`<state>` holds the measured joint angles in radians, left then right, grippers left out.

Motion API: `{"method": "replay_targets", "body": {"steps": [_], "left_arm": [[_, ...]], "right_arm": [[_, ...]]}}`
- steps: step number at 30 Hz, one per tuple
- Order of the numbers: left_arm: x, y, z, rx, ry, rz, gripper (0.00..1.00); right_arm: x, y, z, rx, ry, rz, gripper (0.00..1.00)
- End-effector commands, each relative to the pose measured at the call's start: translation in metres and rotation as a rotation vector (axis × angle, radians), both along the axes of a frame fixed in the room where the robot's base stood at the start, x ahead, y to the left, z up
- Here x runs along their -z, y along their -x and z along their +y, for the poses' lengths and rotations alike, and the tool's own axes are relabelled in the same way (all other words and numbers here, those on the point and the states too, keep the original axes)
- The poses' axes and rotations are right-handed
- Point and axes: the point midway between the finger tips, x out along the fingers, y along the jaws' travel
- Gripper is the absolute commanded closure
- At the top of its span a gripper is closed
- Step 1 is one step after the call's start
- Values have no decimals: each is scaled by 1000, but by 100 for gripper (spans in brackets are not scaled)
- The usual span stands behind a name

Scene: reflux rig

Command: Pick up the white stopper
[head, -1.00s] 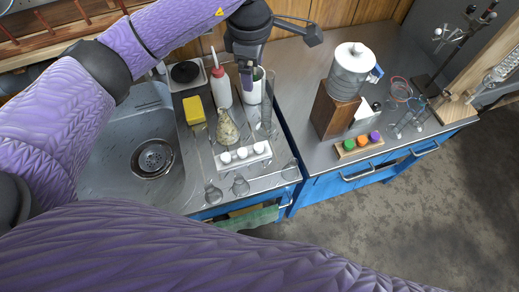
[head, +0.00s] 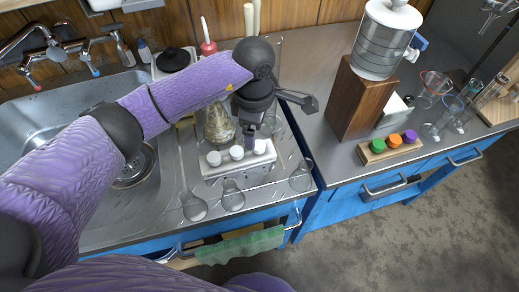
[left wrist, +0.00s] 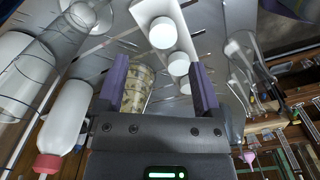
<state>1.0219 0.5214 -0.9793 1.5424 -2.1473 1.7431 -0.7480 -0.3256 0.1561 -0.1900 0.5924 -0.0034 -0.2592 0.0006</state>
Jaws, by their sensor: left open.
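Three white stoppers sit in a row on a white rack (head: 226,167) on the steel counter. In the head view they are the left stopper (head: 214,158), the middle stopper (head: 237,153) and the right stopper (head: 260,147). My left gripper (head: 250,137) is over the rack near the middle and right stoppers, pointing down. In the left wrist view my left gripper (left wrist: 158,67) has its fingers apart and nothing held. There one stopper (left wrist: 162,32) shows ahead of the fingertips, with the other two in a line behind it. My right gripper is not in view.
A flask (head: 217,125) of brownish contents stands just behind the rack. Clear glass flasks (head: 231,198) stand at the counter's front edge. The sink (head: 40,150) is to the left. Green, orange and purple stoppers stand in a wooden block (head: 391,148) on the right counter.

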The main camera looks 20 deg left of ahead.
Motion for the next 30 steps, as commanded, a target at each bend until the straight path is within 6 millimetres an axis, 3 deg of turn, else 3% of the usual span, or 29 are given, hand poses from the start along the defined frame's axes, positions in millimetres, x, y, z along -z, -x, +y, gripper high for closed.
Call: {"method": "replay_targets", "body": {"steps": [6, 13, 24, 25, 30], "left_arm": [[45, 3, -6, 1, 1, 4, 16], [45, 2, -6, 0, 0, -2, 18], [45, 2, -6, 0, 0, -1, 96], [45, 2, -6, 0, 0, -1, 100], [45, 2, -6, 0, 0, -1, 100]], "right_arm": [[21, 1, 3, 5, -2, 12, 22], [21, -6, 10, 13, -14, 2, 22], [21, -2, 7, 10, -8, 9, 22], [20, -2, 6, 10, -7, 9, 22], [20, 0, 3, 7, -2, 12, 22]]}}
